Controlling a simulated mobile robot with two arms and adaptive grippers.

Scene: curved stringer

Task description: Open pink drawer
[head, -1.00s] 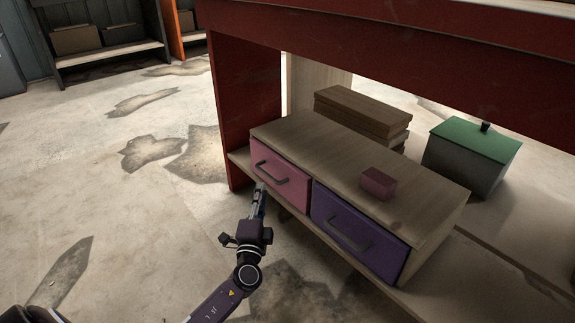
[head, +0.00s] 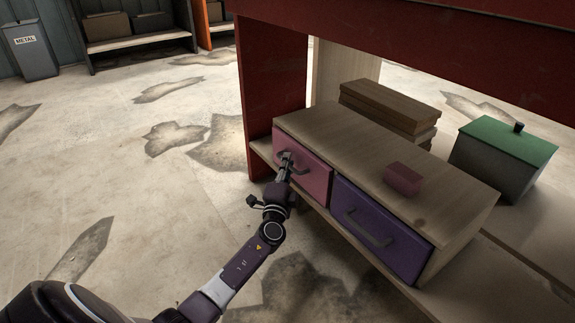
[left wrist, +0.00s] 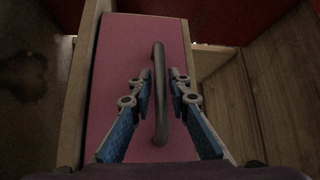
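The pink drawer (head: 314,180) is the left one in a low wooden cabinet (head: 345,138) and looks closed. It has a dark grey bar handle. In the left wrist view the pink front (left wrist: 115,75) fills the middle, with the handle (left wrist: 160,110) upright in the picture. My left gripper (head: 286,158) is at the handle. Its blue-padded fingers (left wrist: 161,73) are apart, one on each side of the bar, with small gaps showing. Whether the tips touch the drawer front I cannot tell. My right gripper is not in view.
A purple drawer (head: 378,229) is beside the pink one. A pink block (head: 403,179) lies on the cabinet top. Wooden boards (head: 390,108) and a green-lidded box (head: 503,155) stand behind. A red panel (head: 272,90) rises at the cabinet's left. The floor in front is clear.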

